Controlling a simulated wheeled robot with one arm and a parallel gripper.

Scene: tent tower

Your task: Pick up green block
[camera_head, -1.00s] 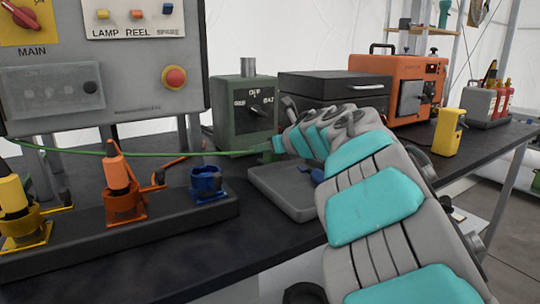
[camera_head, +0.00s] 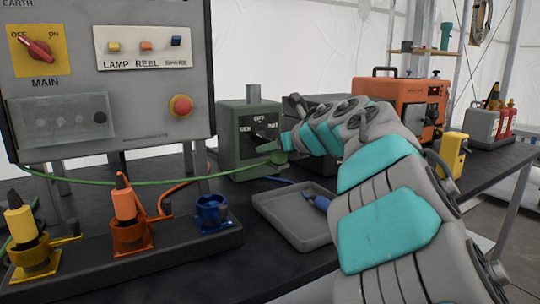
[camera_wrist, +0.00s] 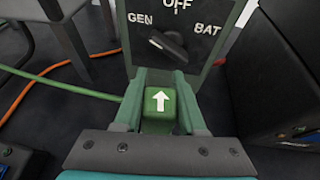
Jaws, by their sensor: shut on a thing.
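My gripper (camera_wrist: 160,88) is shut on the green block (camera_wrist: 160,108), a small cube with a white arrow on its top face. A green cable (camera_wrist: 78,91) runs from the block's area off to the left. In the head view my gripper (camera_head: 282,150) holds the block up in front of the green selector box (camera_head: 237,133), and my fingers hide most of the block. The box's dark knob (camera_wrist: 166,46) sits just beyond my fingertips in the wrist view, between GEN, OFF and BAT. I cannot tell whether block and box touch.
A grey tray (camera_head: 284,222) with a blue plug (camera_head: 315,200) lies below my gripper. A socket rail (camera_head: 190,250) holds yellow and orange plugs; its blue socket (camera_head: 211,212) is empty. A dark case (camera_wrist: 275,80) stands close on the right. The orange generator (camera_head: 412,103) is behind.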

